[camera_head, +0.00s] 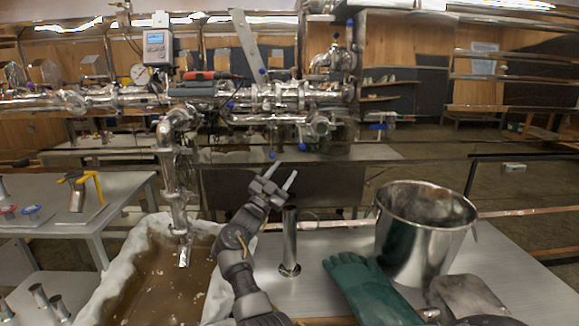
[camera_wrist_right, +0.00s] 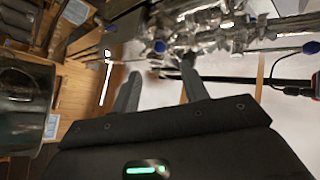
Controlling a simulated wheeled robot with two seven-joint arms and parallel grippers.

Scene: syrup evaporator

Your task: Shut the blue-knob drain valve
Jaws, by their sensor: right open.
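Several blue knobs sit on the steel pipework. One blue knob (camera_head: 273,155) hangs low under the manifold (camera_head: 290,97), just beyond my right gripper (camera_head: 284,172). I cannot tell for certain which knob is the drain valve's. In the right wrist view, a blue knob (camera_wrist_right: 160,47) lies ahead of the gap between the fingers (camera_wrist_right: 160,80), and others show further right. My right gripper is open and empty, with its fingers pointing up toward the pipework; the fingers look apart from the knob. My left gripper is not in view.
A cloth-lined trough (camera_head: 103,283) of brown liquid lies left of my right arm. A steel tube (camera_head: 289,245) stands on the table right of the arm. A steel bucket (camera_head: 425,232) and a green glove (camera_head: 362,283) are further right. A side table (camera_head: 125,187) stands left.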

